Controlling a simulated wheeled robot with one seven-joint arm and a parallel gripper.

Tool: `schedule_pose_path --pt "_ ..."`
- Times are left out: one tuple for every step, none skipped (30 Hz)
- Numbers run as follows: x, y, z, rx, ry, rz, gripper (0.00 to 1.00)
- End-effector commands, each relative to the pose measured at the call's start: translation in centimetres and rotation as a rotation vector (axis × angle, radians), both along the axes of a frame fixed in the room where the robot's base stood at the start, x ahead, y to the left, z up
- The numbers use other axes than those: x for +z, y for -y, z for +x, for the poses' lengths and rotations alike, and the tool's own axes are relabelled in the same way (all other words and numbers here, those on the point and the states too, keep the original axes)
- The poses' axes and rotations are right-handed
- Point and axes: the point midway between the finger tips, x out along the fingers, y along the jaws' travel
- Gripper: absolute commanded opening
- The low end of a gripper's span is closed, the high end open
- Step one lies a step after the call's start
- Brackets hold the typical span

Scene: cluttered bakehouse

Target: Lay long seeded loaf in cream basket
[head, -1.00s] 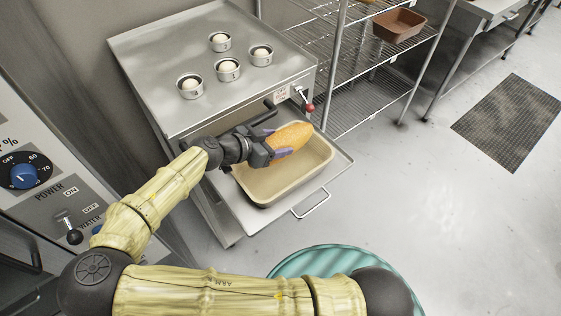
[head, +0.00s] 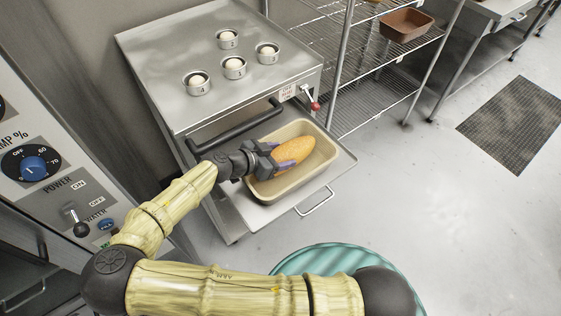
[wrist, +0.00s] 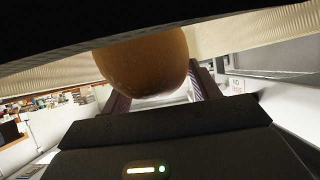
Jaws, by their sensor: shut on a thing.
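The long seeded loaf (head: 296,150) is golden brown and lies within the outline of the cream basket (head: 262,197) in the head view. My gripper (head: 284,157) is shut on the near end of the loaf, its purple fingers on either side. The loaf (wrist: 143,62) also shows between the fingers in the wrist view, with the basket's ribbed cream wall (wrist: 235,32) close by. I cannot tell whether the loaf touches the basket floor. The loaf's underside is hidden.
The basket stands on a pulled-out metal shelf (head: 336,178) with a wire handle. A steel cabinet top (head: 165,50) with several numbered dough cups is behind. A wire rack (head: 345,75) holding a brown tin (head: 406,25) stands to the right. A dark floor mat (head: 520,125) lies farther right.

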Motion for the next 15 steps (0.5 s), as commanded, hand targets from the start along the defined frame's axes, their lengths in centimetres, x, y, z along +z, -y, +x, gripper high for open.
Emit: schedule_pose_path --pt "0.0 0.1 0.0 -0.001 0.000 0.000 0.48" --pt "-0.1 0.1 0.0 -0.002 0.000 -0.001 0.48" --pt "-0.4 0.2 0.0 -0.003 -0.001 -0.002 0.48" --pt "-0.7 0.2 0.0 -0.004 -0.001 -0.002 0.48" --pt "-1.1 0.2 0.0 -0.004 -0.002 -0.003 0.48" --pt "-1.7 0.3 0.0 -0.004 -0.002 -0.003 0.48" --pt "-2.1 0.2 0.1 -0.004 -0.002 -0.003 0.48" --pt "-2.6 0.2 0.1 -0.004 -0.002 -0.003 0.48" --pt "-3.1 0.2 0.1 -0.004 -0.001 -0.002 0.48" --pt "-3.3 0.2 0.1 -0.004 0.000 -0.001 0.48" --pt "-3.5 0.3 0.1 -0.004 0.000 -0.001 0.48" --pt "-3.7 0.3 0.1 -0.004 0.000 -0.001 0.48" --pt "-3.7 0.3 0.1 -0.004 0.000 -0.001 0.48" --pt "-3.7 0.3 0.1 -0.004 0.000 0.000 0.48" --pt "-3.7 0.3 0.1 -0.004 0.000 0.000 0.48"
